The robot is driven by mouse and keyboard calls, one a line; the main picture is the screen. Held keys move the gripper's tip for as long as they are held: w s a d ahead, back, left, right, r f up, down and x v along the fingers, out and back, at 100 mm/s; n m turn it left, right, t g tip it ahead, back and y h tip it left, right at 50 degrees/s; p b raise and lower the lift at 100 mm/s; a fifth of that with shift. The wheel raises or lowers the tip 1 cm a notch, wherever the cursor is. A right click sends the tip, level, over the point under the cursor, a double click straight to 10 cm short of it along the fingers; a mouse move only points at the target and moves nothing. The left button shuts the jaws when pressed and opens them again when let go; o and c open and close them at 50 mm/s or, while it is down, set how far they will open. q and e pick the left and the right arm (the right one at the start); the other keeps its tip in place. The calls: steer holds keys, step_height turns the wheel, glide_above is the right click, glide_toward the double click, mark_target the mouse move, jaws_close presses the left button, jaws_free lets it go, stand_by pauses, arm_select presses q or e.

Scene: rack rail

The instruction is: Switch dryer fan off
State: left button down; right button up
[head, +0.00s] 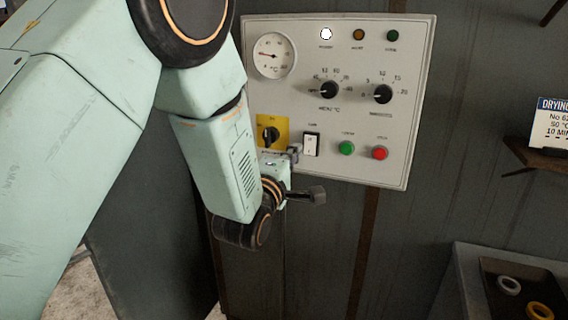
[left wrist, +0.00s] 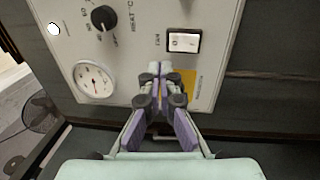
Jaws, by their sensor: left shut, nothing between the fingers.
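The fan switch (head: 311,144) is a white rocker in a black frame, low on the grey control panel (head: 290,195). It also shows in the left wrist view (left wrist: 184,41), with a FAN label beside it. I cannot tell which way the rocker is tipped. My left gripper (head: 294,151) is shut and empty, its tips just left of the rocker in the head view. In the left wrist view the closed fingertips (left wrist: 160,70) are near the rocker, over the yellow plate; contact cannot be told. My right gripper is not in view.
A black rotary switch (head: 270,135) sits on a yellow plate left of the rocker. A green button (head: 346,148) and a red button (head: 380,153) are to its right. Two knobs, a gauge (head: 273,56) and a lit white lamp (head: 326,34) are above. A tray (head: 483,265) with rings stands lower right.

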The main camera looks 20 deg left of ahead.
arm_select(q)
steer(key=s, duration=0.4)
steer(key=shift+s+a+r, duration=0.15)
steer(key=shift+s+a, duration=0.05)
steer(key=shift+a, duration=0.1)
steer(key=shift+w, duration=0.1)
